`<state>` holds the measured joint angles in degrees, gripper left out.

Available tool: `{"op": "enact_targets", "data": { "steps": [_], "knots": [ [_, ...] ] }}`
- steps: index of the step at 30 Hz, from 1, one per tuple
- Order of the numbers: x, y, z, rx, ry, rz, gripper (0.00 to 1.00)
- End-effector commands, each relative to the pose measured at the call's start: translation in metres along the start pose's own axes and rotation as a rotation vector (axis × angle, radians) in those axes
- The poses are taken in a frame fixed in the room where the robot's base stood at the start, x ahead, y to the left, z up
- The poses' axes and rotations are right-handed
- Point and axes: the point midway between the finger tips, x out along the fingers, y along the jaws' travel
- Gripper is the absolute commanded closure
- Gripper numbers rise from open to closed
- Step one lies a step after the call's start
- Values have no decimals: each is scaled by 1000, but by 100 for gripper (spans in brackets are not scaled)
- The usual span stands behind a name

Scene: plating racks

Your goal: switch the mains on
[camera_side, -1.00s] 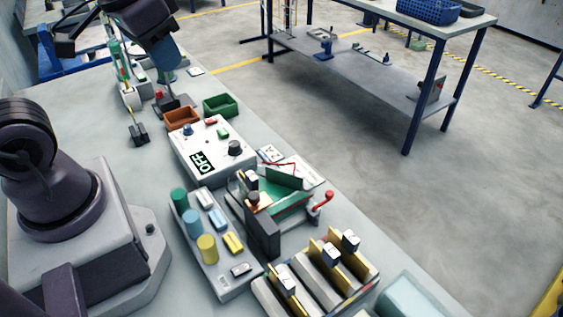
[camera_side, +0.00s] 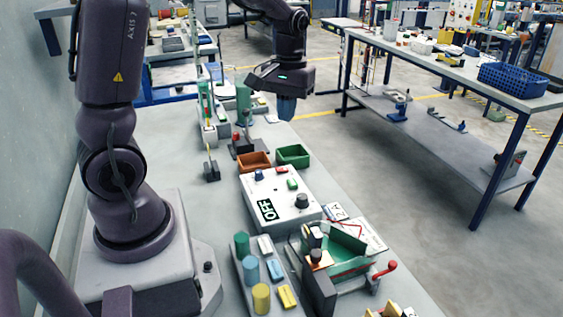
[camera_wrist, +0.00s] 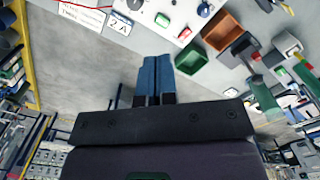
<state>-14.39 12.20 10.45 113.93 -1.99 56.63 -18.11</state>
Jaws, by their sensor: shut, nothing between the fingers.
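The white control box (camera_side: 275,194) stands on the bench with a sign reading OFF (camera_side: 266,209) at its near left corner. On its top are a red button (camera_side: 281,170), a green button (camera_side: 292,184), a black knob (camera_side: 302,200) and a blue knob (camera_side: 259,174). Part of the box shows at the top of the wrist view, with the green button (camera_wrist: 162,19), red button (camera_wrist: 185,33) and blue knob (camera_wrist: 203,9). My gripper (camera_side: 287,110) is shut and empty, raised beyond the box and the bins. Its blue fingers (camera_wrist: 155,80) touch in the wrist view.
A brown bin (camera_side: 254,168) and a green bin (camera_side: 293,161) sit just beyond the box. A red-knobbed device (camera_side: 237,140) stands farther back. A fixture with a red-handled crank (camera_side: 385,270) and a tray of coloured cylinders (camera_side: 252,288) are nearer. Open floor lies right of the bench.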

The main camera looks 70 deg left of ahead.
Motion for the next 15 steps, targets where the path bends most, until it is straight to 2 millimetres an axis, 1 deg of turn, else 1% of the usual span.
{"op": "enact_targets", "data": {
  "steps": [1, 3, 6, 8, 10, 12, 15],
  "knots": [
    [15, -7, -18, -90, -31, -28, 100],
    [31, -17, -39, -216, -61, -63, 100],
    [51, -29, -65, -387, -83, -109, 100],
    [60, -34, -79, -487, -86, -132, 100],
    [62, -37, -94, -603, -74, -148, 100],
    [53, -34, -102, -688, -50, -140, 100],
    [49, -33, -102, -767, -49, -141, 100]
  ]
}}
